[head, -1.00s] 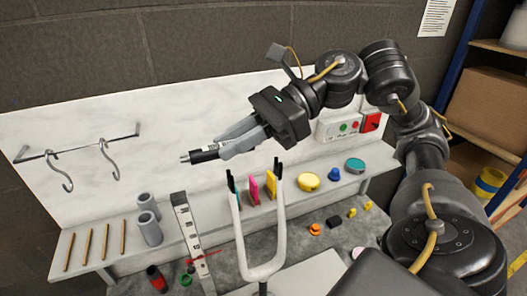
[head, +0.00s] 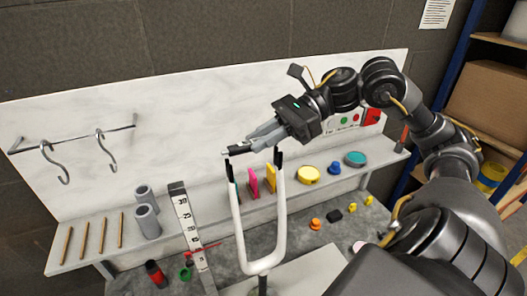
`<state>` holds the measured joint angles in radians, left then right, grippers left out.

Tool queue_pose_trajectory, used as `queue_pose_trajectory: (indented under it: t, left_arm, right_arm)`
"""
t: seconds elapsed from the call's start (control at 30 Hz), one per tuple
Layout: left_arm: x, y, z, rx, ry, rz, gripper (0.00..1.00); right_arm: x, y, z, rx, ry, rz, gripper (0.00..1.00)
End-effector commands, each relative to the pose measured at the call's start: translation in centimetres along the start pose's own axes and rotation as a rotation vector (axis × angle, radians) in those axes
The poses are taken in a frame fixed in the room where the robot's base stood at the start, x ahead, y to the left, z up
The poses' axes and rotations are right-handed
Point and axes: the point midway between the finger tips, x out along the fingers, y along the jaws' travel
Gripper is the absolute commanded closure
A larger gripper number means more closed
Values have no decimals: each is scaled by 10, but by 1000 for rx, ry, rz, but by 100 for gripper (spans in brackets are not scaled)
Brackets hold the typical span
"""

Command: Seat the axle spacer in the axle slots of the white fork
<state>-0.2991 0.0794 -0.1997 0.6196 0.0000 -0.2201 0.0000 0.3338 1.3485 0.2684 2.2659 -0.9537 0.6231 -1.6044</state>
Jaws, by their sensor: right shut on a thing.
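The white fork (head: 281,225) stands upright with its two prongs pointing up and dark tips at their ends. My right gripper (head: 254,143) is shut on the axle spacer (head: 238,150), a dark cylinder with a light end. The spacer is held roughly crosswise, close to the tops of the prongs in the picture. Its light end shows just left of the left prong tip. I cannot tell whether it touches the slots or is above or behind them. The fingers cover its right part. My left gripper is not in view.
A shelf (head: 82,262) behind the fork carries rods, grey cylinders (head: 147,227), coloured blocks and a yellow disc (head: 309,175). An upright ruler-like strip (head: 190,232) stands left of the fork. Hooks (head: 105,150) hang on the back panel. Small coloured parts lie right of the fork.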

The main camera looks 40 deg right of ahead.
Motion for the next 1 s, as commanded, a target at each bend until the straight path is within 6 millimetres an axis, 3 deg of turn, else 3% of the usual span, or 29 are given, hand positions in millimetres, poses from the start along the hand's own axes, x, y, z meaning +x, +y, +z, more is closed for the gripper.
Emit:
queue_pose_trajectory:
  t: [0.13, 0.4, 0.67, 0.7, 0.8, 0.87, 1.0]
  left_arm:
    - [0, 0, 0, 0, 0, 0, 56]
    - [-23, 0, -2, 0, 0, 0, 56]
    - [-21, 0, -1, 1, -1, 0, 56]
    - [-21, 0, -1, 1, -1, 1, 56]
    - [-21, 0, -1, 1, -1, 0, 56]
    - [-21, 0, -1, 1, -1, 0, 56]
    - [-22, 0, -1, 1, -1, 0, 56]
  right_arm:
    - [-1, -2, -6, 4, -2, 1, 100]
    - [9, -2, -29, 6, 1, 4, 100]
    - [12, -1, -37, 6, 7, 4, 100]
    - [12, -1, -37, 7, 7, 5, 79]
    - [12, -1, -37, 6, 6, 4, 66]
    - [12, -1, -36, 5, 5, 3, 60]
    - [11, -2, -35, 3, 3, 2, 60]
